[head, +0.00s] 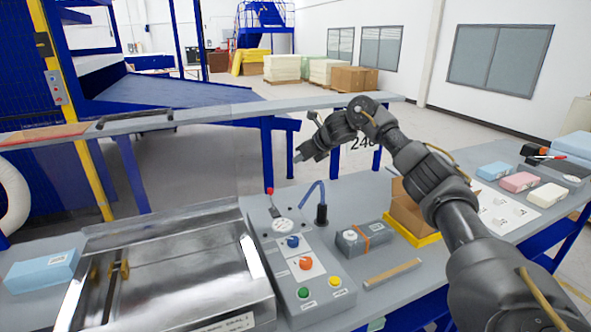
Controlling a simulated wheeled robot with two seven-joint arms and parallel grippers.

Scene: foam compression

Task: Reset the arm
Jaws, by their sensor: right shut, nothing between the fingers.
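My right arm comes in from the lower right and reaches up over the table. Its gripper (299,156) is shut and empty, held in the air above the back of the bench and apart from everything on it. My left gripper is not in view. A grey control box (300,262) with a red-tipped lever, blue and orange knobs, and green and yellow buttons stands below the right gripper. A metal press tray (215,285) lies to the left of the box.
A blue foam block (42,270) lies at the far left. A cardboard box (408,212) in a yellow tray stands partly behind my right arm. A grey device (362,238) and a wooden strip (392,273) lie nearby. Several coloured foam blocks, including a pink one (518,181), lie at right.

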